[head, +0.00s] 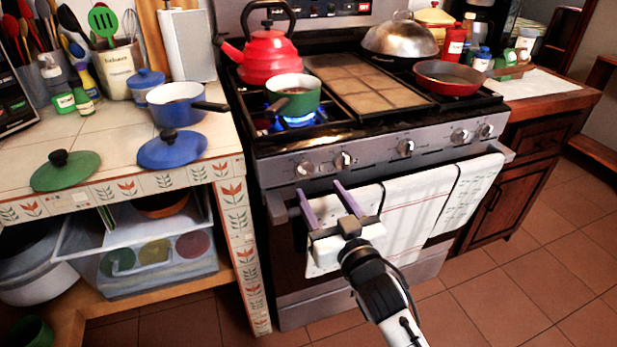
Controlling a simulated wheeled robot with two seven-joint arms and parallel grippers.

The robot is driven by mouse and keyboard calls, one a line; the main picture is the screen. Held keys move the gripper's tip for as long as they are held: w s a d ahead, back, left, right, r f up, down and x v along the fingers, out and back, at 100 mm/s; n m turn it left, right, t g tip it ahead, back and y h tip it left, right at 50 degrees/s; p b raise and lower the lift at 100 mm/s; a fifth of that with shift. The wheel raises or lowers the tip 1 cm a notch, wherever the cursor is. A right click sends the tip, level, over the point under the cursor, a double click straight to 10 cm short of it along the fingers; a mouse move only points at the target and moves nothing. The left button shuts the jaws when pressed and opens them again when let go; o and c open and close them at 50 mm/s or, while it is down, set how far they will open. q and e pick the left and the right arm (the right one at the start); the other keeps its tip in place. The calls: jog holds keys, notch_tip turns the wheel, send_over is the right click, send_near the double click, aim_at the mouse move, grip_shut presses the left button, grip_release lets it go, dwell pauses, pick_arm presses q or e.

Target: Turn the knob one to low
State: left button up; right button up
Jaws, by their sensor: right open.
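The stove's front panel (380,155) carries a row of several pale round knobs. The leftmost knob (305,168) and the second knob (343,160) sit close together at the left end. Which one counts as knob one is not marked legibly. My right gripper (320,188) is open and empty, its two purple fingers spread just below these two knobs in the picture. No contact with a knob is visible. A blue flame (297,121) burns under a small green pot (294,97) on the front left burner. My left gripper is not in view.
The oven handle (420,178) with hanging white towels (410,215) lies around and behind my right gripper. A red kettle (268,55) and a red pan (449,76) stand on the stove. A tiled counter (110,150) with a blue pot (178,102) is at left.

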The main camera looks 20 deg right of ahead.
aim_at(307, 173)
jog(key=w, duration=0.7)
jog(key=shift+w+a+f, duration=0.1)
jog(key=shift+w+a, duration=0.05)
jog(key=shift+w, duration=0.25)
jog(key=shift+c, duration=0.4)
jog(key=c, duration=1)
jog(key=shift+o, duration=0.2)
